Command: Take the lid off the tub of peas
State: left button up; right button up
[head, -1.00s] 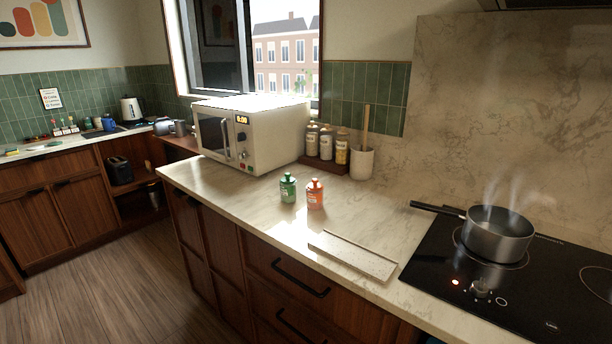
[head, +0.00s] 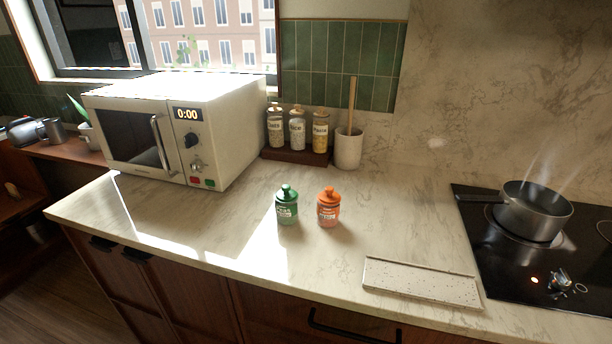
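A green tub (head: 287,211) stands upright on the marble counter, with a green knobbed lid (head: 287,192) on top. Its pale label is too small to read surely, but its green colour fits the peas. An orange tub (head: 328,212) with an orange knobbed lid stands just to its right, a small gap apart. Neither of my grippers shows in the head view.
A white microwave (head: 185,128) stands at the left. Jars on a dark tray (head: 295,158) and a utensil crock (head: 348,149) stand behind the tubs. A speckled board (head: 422,283) lies at the front right. A steaming pan (head: 534,213) sits on the hob (head: 540,270). Counter around the tubs is clear.

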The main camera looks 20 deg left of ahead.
aim_at(286, 194)
jog(key=j+z, duration=0.3)
jog(key=j, duration=0.2)
jog(key=j+z, duration=0.35)
jog(key=j, duration=0.15)
jog(key=k+j+z, duration=0.15)
jog(key=j+z, duration=0.15)
jog(key=j, duration=0.15)
